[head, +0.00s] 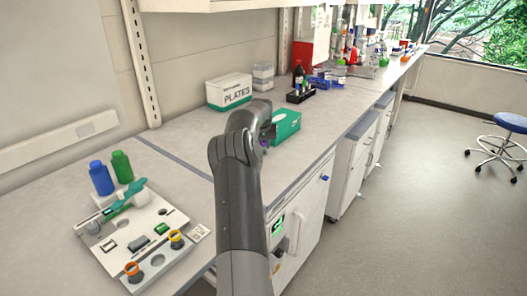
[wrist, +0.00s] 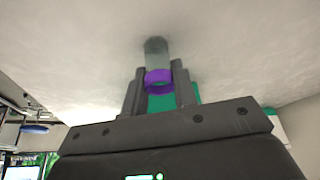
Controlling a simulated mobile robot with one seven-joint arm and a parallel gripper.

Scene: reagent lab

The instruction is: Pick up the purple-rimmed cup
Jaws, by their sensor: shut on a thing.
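The purple-rimmed cup (wrist: 157,76) shows in the wrist view as a small clear cylinder with a purple ring. It sits between the two fingers of my gripper (wrist: 157,88), which is shut on it. Its clear end points away from the palm, toward the pale bench surface; I cannot tell whether it touches.
A green box (head: 286,126) stands just right of my gripper. A white PLATES box (head: 229,91) is behind it. A dark rack with bottles (head: 300,96) stands farther back. A white tray (head: 185,246) with orange- and yellow-rimmed cups is at front left.

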